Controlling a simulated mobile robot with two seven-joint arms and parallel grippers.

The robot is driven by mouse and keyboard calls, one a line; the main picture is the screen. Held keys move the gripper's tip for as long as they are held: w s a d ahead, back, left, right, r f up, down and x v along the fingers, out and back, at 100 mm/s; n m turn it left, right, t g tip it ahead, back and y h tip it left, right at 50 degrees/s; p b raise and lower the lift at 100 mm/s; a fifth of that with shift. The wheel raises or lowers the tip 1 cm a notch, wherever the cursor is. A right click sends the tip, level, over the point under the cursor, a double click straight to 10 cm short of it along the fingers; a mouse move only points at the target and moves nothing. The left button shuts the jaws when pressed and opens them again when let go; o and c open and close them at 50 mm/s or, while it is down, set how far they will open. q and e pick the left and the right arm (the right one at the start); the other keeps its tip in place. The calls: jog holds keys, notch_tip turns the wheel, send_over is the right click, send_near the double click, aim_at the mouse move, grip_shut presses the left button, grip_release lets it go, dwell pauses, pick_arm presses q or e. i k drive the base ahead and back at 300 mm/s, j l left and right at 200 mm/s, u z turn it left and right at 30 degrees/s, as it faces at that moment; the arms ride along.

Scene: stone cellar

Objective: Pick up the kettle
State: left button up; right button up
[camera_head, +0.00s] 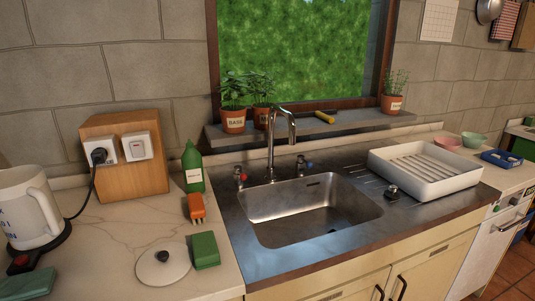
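A white electric kettle (27,208) with blue markings stands upright at the far left of the counter in the head view. It is on its dark round base (45,241), and its handle faces right. The picture's left edge cuts off part of the kettle. A black cord runs from the base up to a plug in a socket on the wooden block. Neither of my grippers shows in this view.
The wooden socket block (125,155) stands behind the kettle. A green bottle (192,168), orange brush (195,208), green sponge (206,250) and white lid (163,268) lie or stand to the right. The sink (300,212) and white dish rack (425,172) are farther right.

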aim_at(31, 217)
jog(key=u, duration=1.6)
